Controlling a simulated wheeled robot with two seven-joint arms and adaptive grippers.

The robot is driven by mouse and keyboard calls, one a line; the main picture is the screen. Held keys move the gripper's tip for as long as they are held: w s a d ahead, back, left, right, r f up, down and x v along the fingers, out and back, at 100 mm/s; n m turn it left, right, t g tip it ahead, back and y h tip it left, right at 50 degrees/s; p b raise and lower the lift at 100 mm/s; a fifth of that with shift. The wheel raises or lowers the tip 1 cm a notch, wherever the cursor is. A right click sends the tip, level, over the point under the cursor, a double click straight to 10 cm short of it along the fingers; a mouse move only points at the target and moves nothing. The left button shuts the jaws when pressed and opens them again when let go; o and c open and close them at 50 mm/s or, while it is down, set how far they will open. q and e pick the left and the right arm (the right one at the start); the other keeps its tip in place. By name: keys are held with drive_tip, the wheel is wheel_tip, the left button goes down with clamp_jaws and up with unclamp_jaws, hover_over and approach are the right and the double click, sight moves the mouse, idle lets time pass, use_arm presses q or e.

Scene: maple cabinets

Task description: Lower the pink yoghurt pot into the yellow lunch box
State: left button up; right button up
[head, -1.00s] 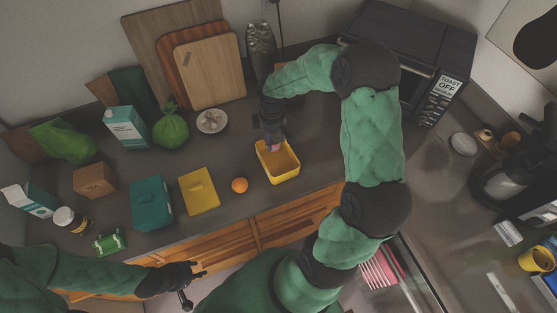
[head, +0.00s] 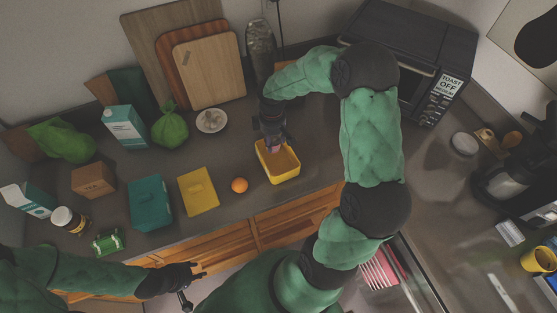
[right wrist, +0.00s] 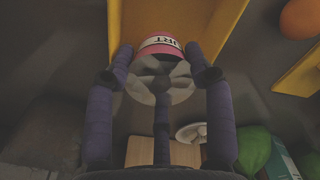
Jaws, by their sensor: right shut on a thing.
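The yellow lunch box (head: 291,174) stands open on the counter, left of the toaster oven; it also shows in the right wrist view (right wrist: 216,22). My right gripper (head: 271,143) points down over its back left part. It is shut on the pink yoghurt pot (right wrist: 160,42), whose pink band with dark letters shows between the fingers in the right wrist view. In the head view only a little of the pot (head: 273,150) shows, at the box's opening. Whether it touches the floor of the box is hidden. My left gripper (head: 195,286) is open and empty in front of the counter.
An orange (head: 239,185), a yellow flat case (head: 199,192) and a teal box (head: 150,203) lie left of the lunch box. A garlic dish (head: 211,120), green bag (head: 169,130) and cutting boards (head: 210,65) stand behind. The toaster oven (head: 410,50) is at right.

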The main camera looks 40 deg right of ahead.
drive_tip(key=shift+f, duration=0.35)
idle(0.3)
drive_tip(key=o, duration=1.3)
wheel_tip(320, 180, up, 12)
